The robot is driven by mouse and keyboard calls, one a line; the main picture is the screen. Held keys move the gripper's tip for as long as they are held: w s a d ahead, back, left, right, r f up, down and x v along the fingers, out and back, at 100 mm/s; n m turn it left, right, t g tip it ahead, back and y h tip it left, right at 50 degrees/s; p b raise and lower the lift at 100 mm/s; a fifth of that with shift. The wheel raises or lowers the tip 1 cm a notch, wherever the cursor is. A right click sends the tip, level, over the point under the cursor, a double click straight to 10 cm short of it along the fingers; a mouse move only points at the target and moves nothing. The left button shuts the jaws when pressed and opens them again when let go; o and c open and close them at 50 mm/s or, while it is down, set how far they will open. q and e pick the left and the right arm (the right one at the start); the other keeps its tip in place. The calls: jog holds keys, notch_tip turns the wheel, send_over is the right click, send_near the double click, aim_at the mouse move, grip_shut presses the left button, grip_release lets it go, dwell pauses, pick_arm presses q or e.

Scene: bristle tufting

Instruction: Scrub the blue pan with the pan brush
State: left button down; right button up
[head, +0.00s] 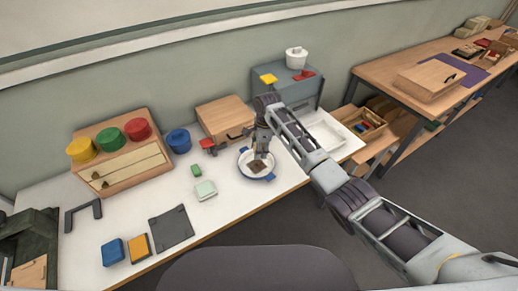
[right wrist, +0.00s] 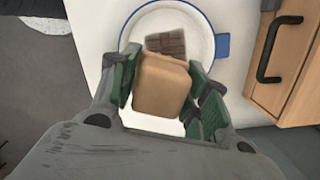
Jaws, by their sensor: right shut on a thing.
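The blue pan (head: 244,168) is a round, white-bottomed dish with a blue rim and blue side handles, on the white table. It also shows in the right wrist view (right wrist: 207,22). A dark brown gridded patch (head: 255,168) lies in the pan and shows in the right wrist view (right wrist: 166,43). My right gripper (head: 262,152) is over the pan, pointing down. In the right wrist view my right gripper (right wrist: 160,85) is shut on a tan block (right wrist: 162,84), apparently the pan brush. Its underside is hidden, so I cannot tell whether it touches the pan. My left gripper is out of view.
A blue pot (head: 178,140), a small green block (head: 196,170) and a pale green box (head: 205,190) stand left of the pan. A wooden box (head: 225,117) is behind it. A white tray (head: 322,135) is at the right. The table's front edge is clear near the pan.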

jog(key=shift+m, duration=1.1)
jog(key=shift+f, duration=0.15)
send_over(258, 168)
jog(key=shift+d+f, duration=0.15)
jog(key=shift+f, duration=1.75)
jog(key=shift+d+f, duration=0.1)
jog(key=shift+f, duration=1.8)
